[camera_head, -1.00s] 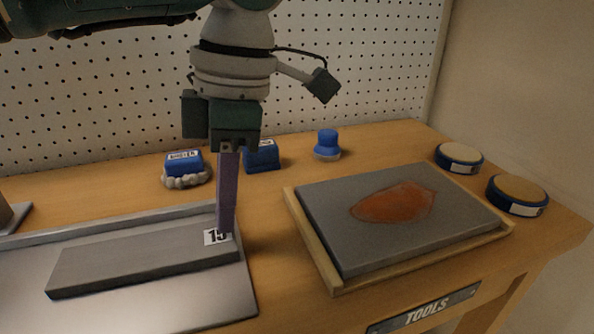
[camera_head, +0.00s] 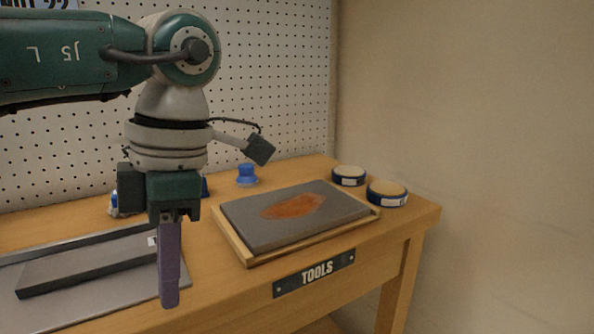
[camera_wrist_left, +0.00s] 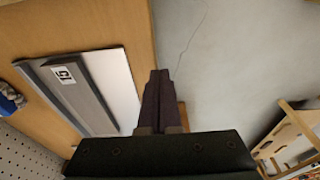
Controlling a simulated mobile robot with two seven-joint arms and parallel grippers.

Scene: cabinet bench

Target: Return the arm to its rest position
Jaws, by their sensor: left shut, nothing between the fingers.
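My left gripper (camera_head: 169,300) hangs pointing down in the head view, its purple fingers shut with nothing between them. It is in front of the bench (camera_head: 225,292), to the right of the grey bar (camera_head: 85,264) on the metal plate. In the left wrist view the shut fingers (camera_wrist_left: 157,75) point past the bench edge, over the pale floor (camera_wrist_left: 220,50). The bar with its "15" label (camera_wrist_left: 64,73) lies to the left there, apart from the fingers. My right gripper is in neither current view.
A grey slab with an orange-brown stain (camera_head: 262,233) lies in a wooden tray (camera_head: 247,262). Two round blue-rimmed tins (camera_head: 387,195) and a blue knob-like item (camera_head: 247,174) stand behind. A pegboard (camera_head: 270,60) backs the bench. A wooden frame (camera_wrist_left: 290,135) stands at right in the wrist view.

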